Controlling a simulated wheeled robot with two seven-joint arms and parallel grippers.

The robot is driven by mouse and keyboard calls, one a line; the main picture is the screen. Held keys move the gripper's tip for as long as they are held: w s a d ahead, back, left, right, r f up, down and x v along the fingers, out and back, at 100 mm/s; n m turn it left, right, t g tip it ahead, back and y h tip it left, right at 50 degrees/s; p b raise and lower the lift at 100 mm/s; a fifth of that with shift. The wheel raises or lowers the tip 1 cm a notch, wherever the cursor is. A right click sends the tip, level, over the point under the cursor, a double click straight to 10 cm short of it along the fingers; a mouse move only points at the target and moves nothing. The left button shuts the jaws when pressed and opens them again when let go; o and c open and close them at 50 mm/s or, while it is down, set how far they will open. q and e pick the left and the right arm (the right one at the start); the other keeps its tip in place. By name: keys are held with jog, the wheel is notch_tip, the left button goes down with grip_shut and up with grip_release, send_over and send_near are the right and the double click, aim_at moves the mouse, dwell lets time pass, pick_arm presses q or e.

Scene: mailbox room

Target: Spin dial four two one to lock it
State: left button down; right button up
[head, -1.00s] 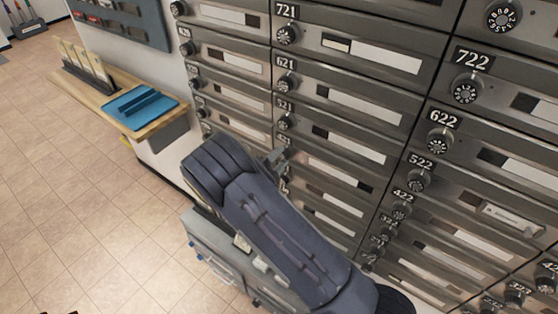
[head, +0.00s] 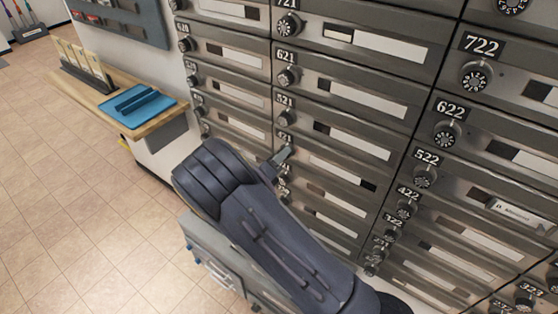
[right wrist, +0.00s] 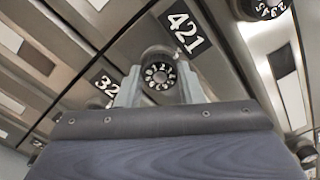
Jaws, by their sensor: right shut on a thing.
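The dial (right wrist: 160,75) under the 421 label (right wrist: 181,33) is a dark round knob with white numbers. In the right wrist view it sits between the two grey fingers of my right gripper (right wrist: 160,88), which is shut on it. In the head view my right gripper (head: 279,158) reaches the mailbox wall just below the 421 label (head: 286,137), and it hides most of that dial. I cannot read exactly which number the dial is set to. My left gripper is not in view.
Rows of metal mailboxes with similar dials surround this one, such as the 521 dial (head: 288,118) above and the 422 dial (head: 407,208) to the right. A wooden shelf (head: 150,124) with a blue tray (head: 137,101) stands at left. Tiled floor (head: 70,210) is clear.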

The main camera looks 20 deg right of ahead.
jog(key=shift+s+f+m+b, duration=0.1)
jog(key=shift+m+b, duration=4.05)
jog(key=shift+m, duration=1.2)
jog(key=shift+s+f+m+b, duration=0.1)
jog(key=shift+m+b, duration=4.05)
jog(key=shift+m, duration=1.2)
jog(key=shift+r, duration=0.1)
jog(key=o, duration=1)
jog(key=shift+w, duration=0.1)
jog(key=shift+c, duration=0.2)
jog(key=shift+o, duration=0.2)
